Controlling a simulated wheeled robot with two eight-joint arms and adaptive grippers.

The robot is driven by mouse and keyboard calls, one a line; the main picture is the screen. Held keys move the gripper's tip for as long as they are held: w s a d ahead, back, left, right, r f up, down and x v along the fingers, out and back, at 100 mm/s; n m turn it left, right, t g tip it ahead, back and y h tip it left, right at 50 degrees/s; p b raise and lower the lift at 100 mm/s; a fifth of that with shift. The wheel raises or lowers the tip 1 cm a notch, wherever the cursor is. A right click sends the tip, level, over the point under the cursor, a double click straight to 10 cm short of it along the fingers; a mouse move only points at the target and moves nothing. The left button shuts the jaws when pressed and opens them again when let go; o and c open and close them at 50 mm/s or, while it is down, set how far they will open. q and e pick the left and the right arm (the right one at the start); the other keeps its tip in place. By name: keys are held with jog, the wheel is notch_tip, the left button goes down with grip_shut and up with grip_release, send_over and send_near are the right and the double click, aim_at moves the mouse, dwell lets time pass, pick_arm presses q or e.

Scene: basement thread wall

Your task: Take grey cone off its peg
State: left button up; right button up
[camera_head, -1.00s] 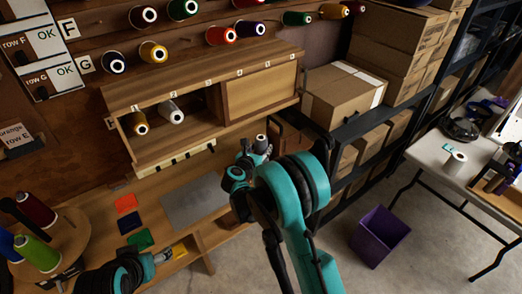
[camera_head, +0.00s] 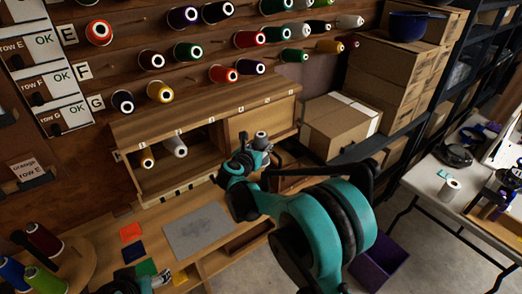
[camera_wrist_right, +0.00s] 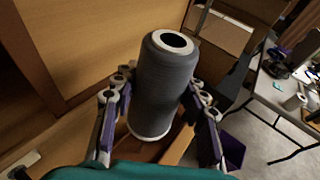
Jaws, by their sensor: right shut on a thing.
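The grey cone (camera_wrist_right: 165,85) is a dark grey thread spool with pale ends. In the right wrist view it stands lengthwise between the fingers of my right gripper (camera_wrist_right: 162,98), which is shut on it. In the head view my right gripper (camera_head: 248,158) is in front of the wooden cabinet, clear of the wall pegs, and the cone's pale end (camera_head: 261,136) shows at its tip. The rest of the cone is mostly hidden there. My left gripper (camera_head: 152,279) is at the bottom left, partly cut off, and its jaws are unclear.
Several coloured cones hang on the peg wall (camera_head: 130,38). The cabinet (camera_head: 205,103) holds a gold and a white cone in its open bay. A grey mat (camera_head: 198,230) lies on the bench. Cardboard boxes (camera_head: 338,125) and a purple bin (camera_head: 380,258) are at the right.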

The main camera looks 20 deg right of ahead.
aim_at(259, 139)
jog(key=shift+r, duration=0.1)
jog(key=shift+r+p, duration=1.45)
jog(key=shift+r, duration=0.5)
